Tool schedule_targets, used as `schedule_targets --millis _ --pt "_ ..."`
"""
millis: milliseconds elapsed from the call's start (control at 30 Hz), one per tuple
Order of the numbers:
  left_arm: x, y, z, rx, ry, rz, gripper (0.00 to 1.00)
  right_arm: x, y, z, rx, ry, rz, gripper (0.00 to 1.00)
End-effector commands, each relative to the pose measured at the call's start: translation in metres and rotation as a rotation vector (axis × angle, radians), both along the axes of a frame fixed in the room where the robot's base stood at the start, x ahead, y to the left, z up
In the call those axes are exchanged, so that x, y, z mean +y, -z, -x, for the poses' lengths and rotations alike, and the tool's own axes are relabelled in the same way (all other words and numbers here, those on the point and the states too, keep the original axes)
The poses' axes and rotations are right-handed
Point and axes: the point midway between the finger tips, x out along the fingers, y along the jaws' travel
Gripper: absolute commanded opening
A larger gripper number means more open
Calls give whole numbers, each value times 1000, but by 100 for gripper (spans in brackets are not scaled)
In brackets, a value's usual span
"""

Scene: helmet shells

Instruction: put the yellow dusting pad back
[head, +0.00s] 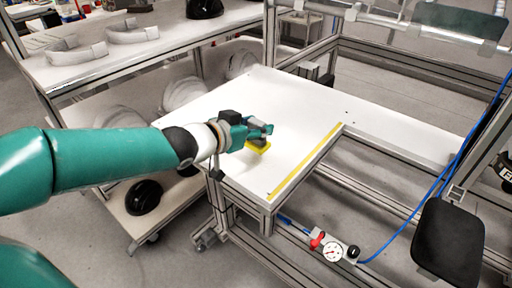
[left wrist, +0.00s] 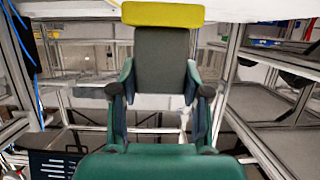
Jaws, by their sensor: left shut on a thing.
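The yellow dusting pad (head: 258,147) is at the tip of my left gripper (head: 262,131), over the white worktable (head: 295,105) near its left side. In the left wrist view the pad shows as a yellow strip (left wrist: 162,15) on a dark grey block (left wrist: 160,58). The two fingers of my left gripper (left wrist: 160,88) are shut on the sides of that block. The pad's yellow side lies close to the table's white top; I cannot tell whether it touches. My right gripper is not in view.
A yellow strip (head: 305,160) runs along the table's front edge. A shelf cart (head: 100,75) with white helmet shells (head: 183,92) and a black one (head: 144,197) stands at left. A gauge (head: 333,251) and blue hose (head: 400,235) hang at the front. Most of the tabletop is clear.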

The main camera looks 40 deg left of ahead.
Motion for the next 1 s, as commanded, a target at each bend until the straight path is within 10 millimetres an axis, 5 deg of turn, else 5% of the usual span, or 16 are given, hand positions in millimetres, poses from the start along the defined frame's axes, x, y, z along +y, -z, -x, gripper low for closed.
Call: schedule_targets --millis 233,667,700,833,1000 --pt "0 38 0 2 1 1 6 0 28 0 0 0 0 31" --pt "0 43 0 1 0 -1 6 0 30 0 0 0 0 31" --pt "0 43 0 1 0 -1 48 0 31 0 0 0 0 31" --pt "0 42 0 1 0 -1 70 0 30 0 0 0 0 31" --pt "0 42 0 1 1 -1 71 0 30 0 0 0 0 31"
